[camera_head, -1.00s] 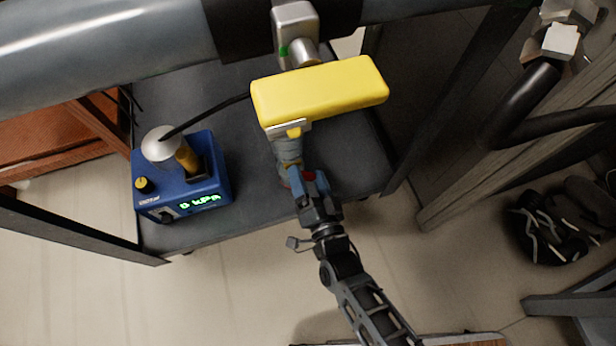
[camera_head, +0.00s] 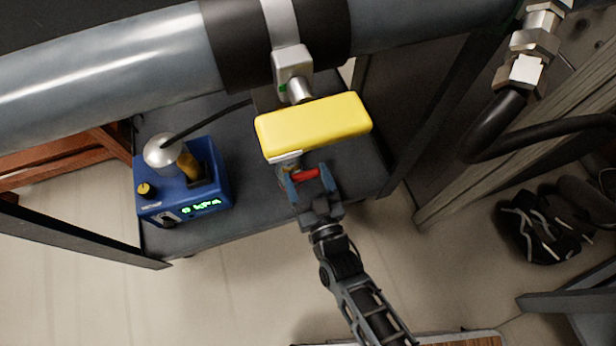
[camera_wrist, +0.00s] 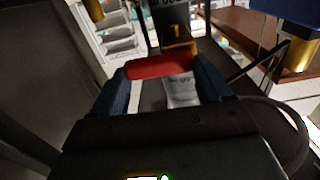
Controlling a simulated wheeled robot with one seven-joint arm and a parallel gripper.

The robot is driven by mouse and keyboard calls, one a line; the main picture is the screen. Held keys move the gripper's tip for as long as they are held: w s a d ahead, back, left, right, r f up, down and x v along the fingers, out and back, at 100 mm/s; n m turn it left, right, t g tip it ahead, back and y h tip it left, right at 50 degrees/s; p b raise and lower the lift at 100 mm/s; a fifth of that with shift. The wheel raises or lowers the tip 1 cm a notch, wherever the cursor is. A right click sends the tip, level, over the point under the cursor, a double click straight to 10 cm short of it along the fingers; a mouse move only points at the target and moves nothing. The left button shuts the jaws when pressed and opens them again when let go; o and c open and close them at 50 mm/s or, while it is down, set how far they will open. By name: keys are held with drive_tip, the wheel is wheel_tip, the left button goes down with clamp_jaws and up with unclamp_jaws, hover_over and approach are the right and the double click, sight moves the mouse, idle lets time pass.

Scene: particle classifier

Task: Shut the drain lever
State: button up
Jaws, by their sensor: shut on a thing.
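The drain lever's red handle (camera_head: 305,174) lies between the blue fingers of my gripper (camera_head: 309,178), below the yellow block (camera_head: 313,124). In the wrist view the red handle (camera_wrist: 163,66) spans from one finger to the other, and my gripper (camera_wrist: 165,78) is shut on it. The grey valve body (camera_head: 288,168) is mostly hidden under the yellow block and behind the fingers. A pale fitting with small print (camera_wrist: 181,89) shows just past the handle in the wrist view.
A blue device (camera_head: 186,188) with a green display stands on the dark cart shelf (camera_head: 240,205) at left, with a black cable running from it. A large metal pipe (camera_head: 110,60) crosses above. A black hose (camera_head: 500,122) hangs at right.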

drive_tip(key=shift+n, duration=0.4)
drive_tip(key=o, duration=1)
drive_tip(key=shift+s, duration=0.1)
drive_tip(key=p+v, duration=0.2)
drive_tip(key=v, duration=0.5)
drive_tip(key=shift+s, duration=0.35)
drive_tip(key=shift+d, duration=0.15)
drive_tip(key=shift+r, duration=0.1)
